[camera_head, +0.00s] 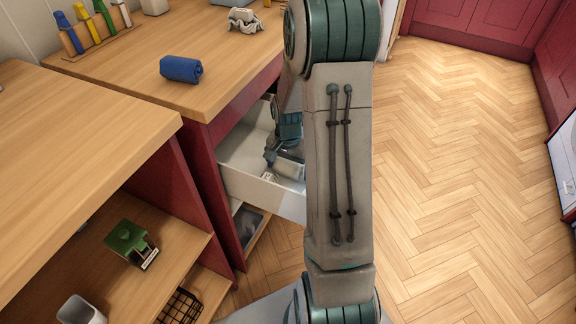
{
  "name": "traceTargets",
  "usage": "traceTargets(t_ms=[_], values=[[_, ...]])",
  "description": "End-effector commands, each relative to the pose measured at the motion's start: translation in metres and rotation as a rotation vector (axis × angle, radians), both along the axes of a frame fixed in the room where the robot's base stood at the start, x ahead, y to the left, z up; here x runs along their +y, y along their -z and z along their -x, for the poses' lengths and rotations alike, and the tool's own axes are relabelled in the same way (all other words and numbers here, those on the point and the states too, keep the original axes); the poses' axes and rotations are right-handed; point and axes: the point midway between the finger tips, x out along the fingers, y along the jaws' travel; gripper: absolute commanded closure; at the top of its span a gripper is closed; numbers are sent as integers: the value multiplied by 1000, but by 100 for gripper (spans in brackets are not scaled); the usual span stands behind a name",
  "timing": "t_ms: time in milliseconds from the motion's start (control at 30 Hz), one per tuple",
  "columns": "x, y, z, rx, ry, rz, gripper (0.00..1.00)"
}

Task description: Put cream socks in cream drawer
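An open cream-white drawer (238,180) sticks out of the red cabinet, left of my arm. My gripper (270,172) is low over or inside this drawer. My arm link hides the drawer's right part. A small pale patterned bit shows near the fingertips; I cannot tell whether it is the cream socks or part of the drawer's contents. I cannot tell whether the fingers are open or shut. No cream socks can be made out clearly.
A blue rolled cloth (181,69) and a crumpled grey-white object (246,20) lie on the wooden counter (130,85). A lower drawer (248,222) is partly open. A green object (130,243) stands on a shelf at lower left. The wooden floor (460,170) at right is clear.

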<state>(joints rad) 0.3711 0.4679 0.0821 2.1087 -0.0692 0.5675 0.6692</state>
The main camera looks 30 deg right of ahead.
Motion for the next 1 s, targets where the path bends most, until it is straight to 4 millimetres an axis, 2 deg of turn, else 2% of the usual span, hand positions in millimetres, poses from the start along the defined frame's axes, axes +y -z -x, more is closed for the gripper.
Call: traceTargets(t_ms=[233, 333, 800, 1000], values=[[0, -1, 0, 0, 0, 0, 4], [0, -9, 0, -1, 0, 0, 4], [0, -102, 0, -3, 0, 1, 4], [0, -122, 0, -1, -2, 0, 4]])
